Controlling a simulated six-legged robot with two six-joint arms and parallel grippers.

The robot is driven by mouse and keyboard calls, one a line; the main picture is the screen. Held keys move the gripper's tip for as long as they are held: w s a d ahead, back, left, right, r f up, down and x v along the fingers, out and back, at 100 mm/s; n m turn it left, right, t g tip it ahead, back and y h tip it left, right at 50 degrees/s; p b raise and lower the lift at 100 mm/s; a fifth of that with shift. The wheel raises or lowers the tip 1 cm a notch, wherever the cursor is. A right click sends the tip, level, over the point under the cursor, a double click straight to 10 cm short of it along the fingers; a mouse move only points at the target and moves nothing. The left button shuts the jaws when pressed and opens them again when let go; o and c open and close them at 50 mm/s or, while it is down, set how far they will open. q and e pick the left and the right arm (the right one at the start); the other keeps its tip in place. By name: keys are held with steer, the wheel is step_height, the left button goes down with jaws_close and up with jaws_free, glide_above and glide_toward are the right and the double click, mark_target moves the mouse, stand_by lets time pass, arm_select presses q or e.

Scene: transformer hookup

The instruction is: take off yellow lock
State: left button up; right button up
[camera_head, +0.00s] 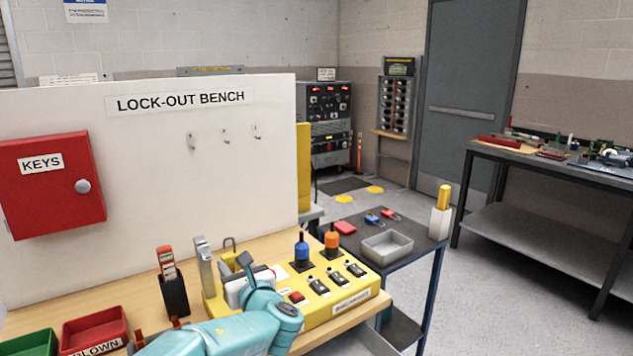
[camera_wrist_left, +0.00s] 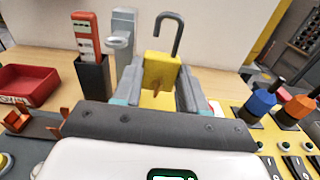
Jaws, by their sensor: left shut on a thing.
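The yellow lock (camera_wrist_left: 161,70) is between the fingers of my left gripper (camera_wrist_left: 160,84) in the left wrist view. Its dark shackle (camera_wrist_left: 179,18) stands up as a hook, with one end free above the body. In the head view the lock's shackle (camera_head: 229,242) and a bit of yellow show above my left gripper (camera_head: 243,275), which is over the yellow control panel (camera_head: 345,311). A grey upright lever with a ring (camera_head: 204,266) stands just left of the lock; it also shows in the left wrist view (camera_wrist_left: 122,40). My right gripper is out of view.
The panel carries a blue knob (camera_head: 301,251), an orange knob (camera_head: 332,240) and several switches. A black holder (camera_head: 175,297) with a red-and-grey tool stands left of it. A red tray (camera_head: 95,330), red key cabinet (camera_head: 52,186) and empty board hooks (camera_head: 226,135) are nearby.

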arm_select(q)
steer(key=b+v, duration=0.2)
steer(key=v, duration=0.3)
stand_by(0.6)
